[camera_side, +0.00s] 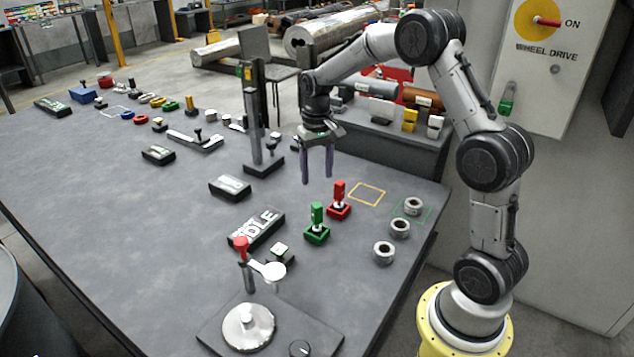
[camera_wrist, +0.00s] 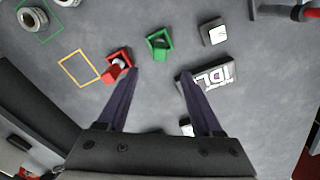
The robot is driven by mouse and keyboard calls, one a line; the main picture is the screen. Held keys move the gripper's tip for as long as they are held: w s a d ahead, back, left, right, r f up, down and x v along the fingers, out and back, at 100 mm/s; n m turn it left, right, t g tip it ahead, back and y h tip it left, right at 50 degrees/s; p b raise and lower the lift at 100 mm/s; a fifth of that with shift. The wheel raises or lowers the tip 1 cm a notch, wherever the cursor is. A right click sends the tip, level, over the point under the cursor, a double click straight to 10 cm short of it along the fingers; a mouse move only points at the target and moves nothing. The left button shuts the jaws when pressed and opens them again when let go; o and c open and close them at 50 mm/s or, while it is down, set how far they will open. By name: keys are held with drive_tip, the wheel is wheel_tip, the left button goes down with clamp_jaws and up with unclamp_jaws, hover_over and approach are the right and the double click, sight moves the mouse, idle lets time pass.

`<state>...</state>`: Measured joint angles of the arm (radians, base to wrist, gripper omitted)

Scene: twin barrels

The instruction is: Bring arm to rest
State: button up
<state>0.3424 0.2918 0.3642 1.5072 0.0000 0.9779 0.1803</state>
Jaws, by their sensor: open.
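My gripper (camera_side: 318,180) hangs from my arm above the dark grey table (camera_side: 120,240), fingers pointing down and apart, with nothing between them. In the wrist view my gripper (camera_wrist: 158,78) shows two dark fingers spread open over bare table. The fingertips are clear of the tabletop in the side view. A red block-shaped handle on a red base (camera_side: 339,200) and a green one (camera_side: 317,224) stand in front of the gripper. The red one (camera_wrist: 117,67) and the green one (camera_wrist: 159,43) also show in the wrist view, beyond the fingertips.
An empty orange outlined square (camera_side: 367,194) lies right of the red handle. Several grey rings (camera_side: 399,228) sit near the right edge, one in a green outline. A black IDLE sign (camera_side: 257,228), a red-knobbed lever (camera_side: 242,262) and a tall dark post (camera_side: 256,120) stand nearby.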

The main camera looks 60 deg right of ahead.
drive_tip(key=shift+r, duration=0.1)
drive_tip(key=s+a+r+n+t, duration=0.1)
drive_tip(key=s+a+r+t, duration=0.1)
drive_tip(key=s+a+r, duration=0.45)
drive_tip(key=s+a+r+n+t, duration=0.1)
drive_tip(key=a+r+n+t, duration=0.15)
drive_tip(key=r, duration=0.75)
drive_tip(key=s+a+r, duration=0.1)
drive_tip(key=s+a, duration=0.4)
drive_tip(key=s, duration=0.5)
drive_tip(key=s+a+f+n+t, duration=0.1)
drive_tip(key=s+f+n, duration=0.1)
drive_tip(key=s+f, duration=0.3)
drive_tip(key=s, duration=0.3)
drive_tip(key=shift+s+f, duration=0.15)
drive_tip(key=shift+f, duration=0.1)
